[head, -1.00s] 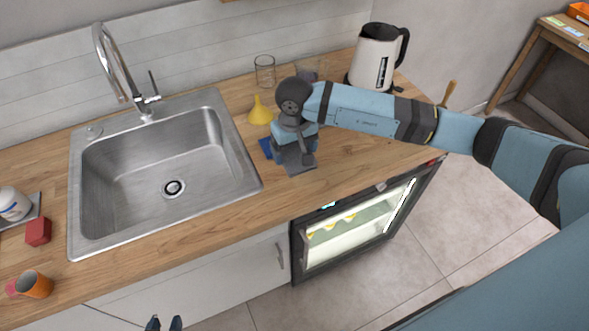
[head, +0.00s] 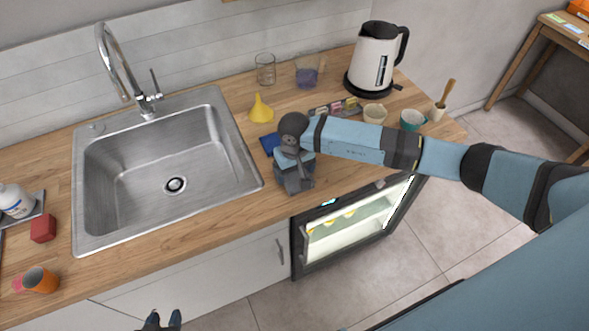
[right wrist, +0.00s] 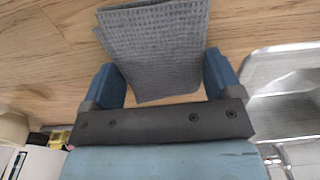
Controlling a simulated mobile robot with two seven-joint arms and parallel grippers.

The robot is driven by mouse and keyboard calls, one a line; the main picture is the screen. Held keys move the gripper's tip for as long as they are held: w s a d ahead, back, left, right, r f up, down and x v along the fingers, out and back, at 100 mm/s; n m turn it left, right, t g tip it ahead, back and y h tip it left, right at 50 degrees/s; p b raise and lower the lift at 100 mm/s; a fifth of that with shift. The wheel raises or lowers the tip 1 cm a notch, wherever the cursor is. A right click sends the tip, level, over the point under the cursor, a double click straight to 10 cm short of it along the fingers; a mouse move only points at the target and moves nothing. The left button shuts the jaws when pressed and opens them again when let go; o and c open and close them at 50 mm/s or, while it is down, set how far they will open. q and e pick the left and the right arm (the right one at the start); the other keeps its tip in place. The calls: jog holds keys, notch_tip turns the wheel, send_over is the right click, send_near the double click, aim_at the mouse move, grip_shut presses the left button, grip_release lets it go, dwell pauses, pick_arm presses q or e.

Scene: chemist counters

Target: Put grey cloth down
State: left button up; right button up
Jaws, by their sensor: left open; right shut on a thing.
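The grey cloth (right wrist: 155,45) is a folded, waffle-textured piece that shows clearly in the right wrist view, between my two blue fingers over the wooden counter. My right gripper (right wrist: 162,72) is shut on it. In the head view my right gripper (head: 296,184) is low near the counter's front edge, right of the sink, and hides most of the cloth. I cannot tell whether the cloth touches the counter. My left gripper (head: 164,321) is open and empty at the bottom edge of the head view, in front of the cabinet.
The sink (head: 172,165) lies left of my right gripper. A blue flat thing (head: 270,143), a yellow funnel (head: 261,110), a glass (head: 265,69) and a kettle (head: 374,57) stand behind it. Cups (head: 411,119) are further right. The lit glass-door fridge (head: 350,228) is below.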

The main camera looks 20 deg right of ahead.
jog(key=shift+f, duration=0.2)
jog(key=o, duration=0.7)
jog(key=shift+s, duration=0.1)
